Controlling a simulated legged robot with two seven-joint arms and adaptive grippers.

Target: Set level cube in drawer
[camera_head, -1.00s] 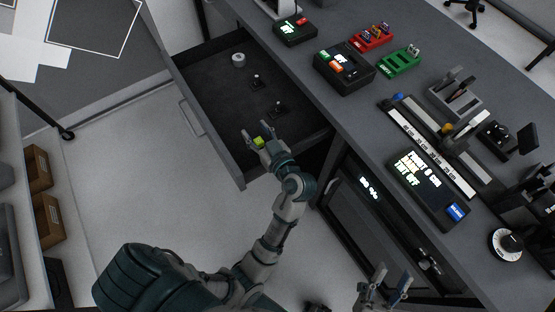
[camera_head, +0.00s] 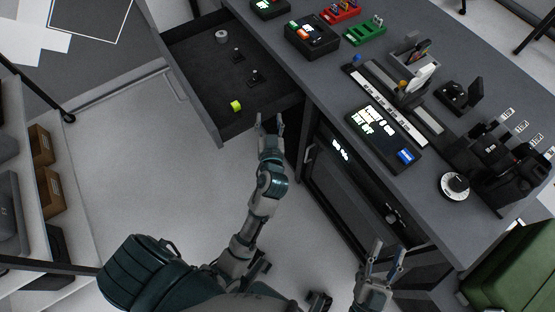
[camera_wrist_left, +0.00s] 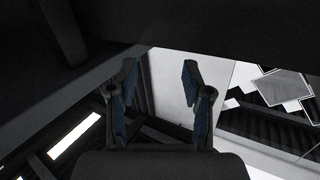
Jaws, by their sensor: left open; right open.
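The level cube (camera_head: 236,105), small and yellow-green, lies on the floor of the open drawer (camera_head: 190,92), near the drawer's front right corner. My left gripper (camera_head: 269,122) is open and empty, just outside the drawer's right edge and apart from the cube. In the left wrist view the left gripper's two fingers (camera_wrist_left: 158,88) stand spread with nothing between them, and the cube does not show there. My right gripper (camera_head: 384,258) is open and empty at the bottom, below the desk edge.
The drawer also holds a white roll (camera_head: 222,36) and two small dark stands (camera_head: 254,77). The desk (camera_head: 330,85) carries a black display box (camera_head: 386,136), a green tray (camera_head: 364,33) and a white dial (camera_head: 455,186). A dark cabinet (camera_head: 345,190) stands below. Shelves stand at far left.

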